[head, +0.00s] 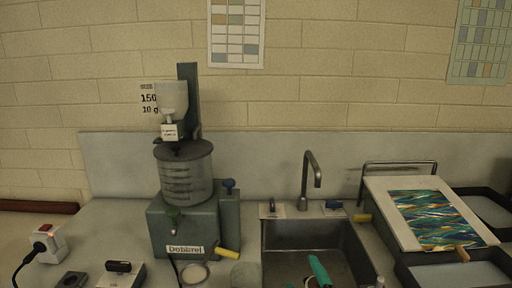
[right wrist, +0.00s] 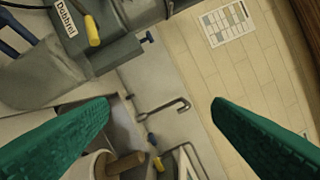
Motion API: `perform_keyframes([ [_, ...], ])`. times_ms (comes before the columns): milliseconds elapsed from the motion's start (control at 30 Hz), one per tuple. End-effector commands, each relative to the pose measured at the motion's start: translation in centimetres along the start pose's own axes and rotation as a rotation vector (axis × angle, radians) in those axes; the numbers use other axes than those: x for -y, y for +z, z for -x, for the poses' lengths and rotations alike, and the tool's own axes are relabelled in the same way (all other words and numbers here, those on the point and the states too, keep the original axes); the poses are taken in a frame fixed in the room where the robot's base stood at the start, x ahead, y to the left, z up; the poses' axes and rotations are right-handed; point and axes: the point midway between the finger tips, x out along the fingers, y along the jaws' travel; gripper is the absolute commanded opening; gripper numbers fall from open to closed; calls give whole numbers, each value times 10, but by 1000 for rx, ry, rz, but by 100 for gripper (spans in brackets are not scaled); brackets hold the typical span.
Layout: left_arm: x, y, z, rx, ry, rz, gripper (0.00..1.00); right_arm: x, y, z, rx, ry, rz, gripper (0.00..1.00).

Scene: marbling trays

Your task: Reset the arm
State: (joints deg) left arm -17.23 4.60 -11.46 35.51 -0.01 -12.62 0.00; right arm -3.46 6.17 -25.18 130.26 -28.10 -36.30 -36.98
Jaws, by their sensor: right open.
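My right gripper (right wrist: 162,102) shows in the right wrist view as two green fingers spread wide apart, with nothing held between them. A teal piece that looks like one of its fingers (head: 319,270) shows at the bottom of the head view, over the front of the sink. Near the lower left finger in the right wrist view is a pale round thing with a wooden handle (right wrist: 125,163); the finger partly hides it. My left gripper is in neither view.
A board with a marbled sheet (head: 380,190) and dark trays (head: 478,256) lie at right.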

Motion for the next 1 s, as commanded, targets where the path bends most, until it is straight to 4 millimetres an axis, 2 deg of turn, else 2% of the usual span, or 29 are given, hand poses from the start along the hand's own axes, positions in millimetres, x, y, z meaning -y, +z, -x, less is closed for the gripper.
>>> perform_keyframes([
  [33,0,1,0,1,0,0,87,-22,-30,15,-108,97,-113,74],
  [100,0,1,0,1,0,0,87,-52,-66,40,-263,223,-274,74],
  [200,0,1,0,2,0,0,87,-88,-104,82,-471,367,-466,74],
  [300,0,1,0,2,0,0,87,-113,-127,121,-641,467,-602,74],
  [500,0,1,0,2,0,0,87,-144,-150,190,-912,601,-783,74],
  [733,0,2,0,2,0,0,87,-161,-159,261,-1186,708,-919,74],
  [1000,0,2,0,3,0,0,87,-232,-194,245,-1202,728,-907,74],
])
